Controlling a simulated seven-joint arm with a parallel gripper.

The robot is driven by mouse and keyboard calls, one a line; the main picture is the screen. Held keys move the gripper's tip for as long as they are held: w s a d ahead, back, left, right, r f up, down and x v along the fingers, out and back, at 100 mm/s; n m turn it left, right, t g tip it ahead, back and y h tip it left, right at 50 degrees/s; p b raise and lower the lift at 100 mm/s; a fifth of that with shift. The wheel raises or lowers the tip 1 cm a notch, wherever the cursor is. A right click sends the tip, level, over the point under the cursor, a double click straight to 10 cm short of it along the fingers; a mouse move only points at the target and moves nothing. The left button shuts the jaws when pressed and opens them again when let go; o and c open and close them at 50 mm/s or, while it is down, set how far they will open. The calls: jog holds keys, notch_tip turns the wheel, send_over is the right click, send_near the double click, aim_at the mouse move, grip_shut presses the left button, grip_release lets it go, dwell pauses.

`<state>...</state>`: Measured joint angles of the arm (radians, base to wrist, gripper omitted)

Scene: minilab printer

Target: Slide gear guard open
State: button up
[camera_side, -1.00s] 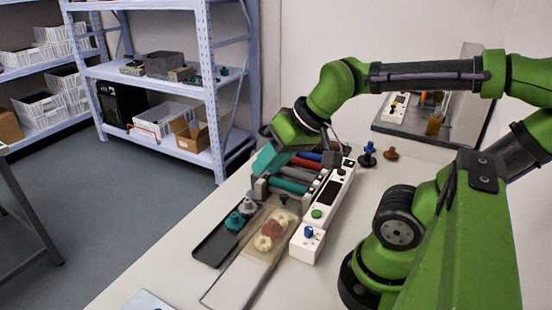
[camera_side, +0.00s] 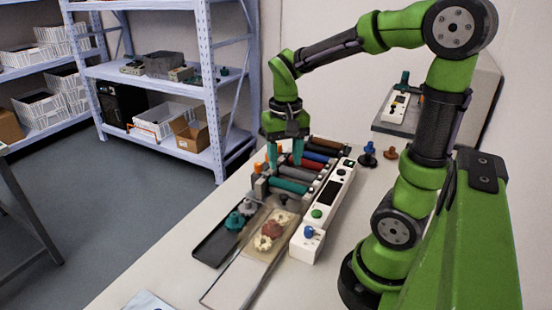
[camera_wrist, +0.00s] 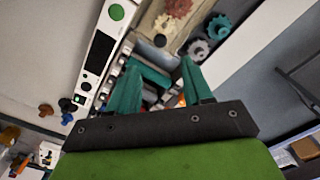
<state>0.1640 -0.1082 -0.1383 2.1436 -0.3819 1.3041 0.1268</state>
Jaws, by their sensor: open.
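The printer's gear bed (camera_side: 282,222) holds pale and reddish gears (camera_side: 270,230); these gears also show at the top of the wrist view (camera_wrist: 178,8). A clear, thin-edged panel (camera_side: 232,283), which looks like the gear guard, extends from the gear bed toward the front of the table. I cannot tell how much of the gears it covers. My gripper (camera_side: 284,160) points down over the far left end of the coloured rollers, behind the gears and apart from the panel. Its teal fingers are spread with nothing between them, as the wrist view (camera_wrist: 160,72) also shows.
Coloured rollers (camera_side: 290,186) lie beneath my gripper. A white control panel (camera_side: 334,188) runs along their right side. A dark tray with teal and grey gears (camera_side: 212,246) sits left of the gear bed. Blue and brown knobs (camera_side: 369,155) stand behind.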

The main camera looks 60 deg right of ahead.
aim_at(284, 196)
notch_tip(284, 196, down, 10)
jog(key=shift+f, duration=0.1)
dwell(0.4)
grip_shut()
